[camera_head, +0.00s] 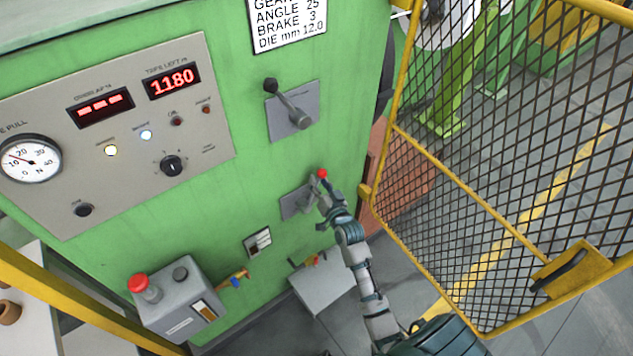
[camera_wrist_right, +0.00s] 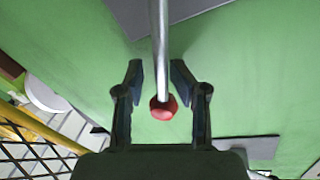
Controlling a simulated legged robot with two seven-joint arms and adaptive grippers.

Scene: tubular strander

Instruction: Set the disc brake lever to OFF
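A lever with a red knob (camera_head: 322,173) sits on a grey plate (camera_head: 295,203) low on the green panel; I cannot read any OFF mark by it. My right gripper (camera_head: 325,194) is at this lever. In the right wrist view the gripper (camera_wrist_right: 158,76) is open, its two fingers apart on either side of the metal rod. The red knob (camera_wrist_right: 163,108) lies between the fingers, nearer the palm, with gaps visible at both sides. The rod's far end runs up out of that view. My left gripper is not in view.
A second lever with a black knob (camera_head: 270,86) sits higher on the panel. A gauge panel (camera_head: 130,150) is at left, a grey box with a red button (camera_head: 138,283) below. A yellow mesh gate (camera_head: 510,150) stands close on the right of my right arm.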

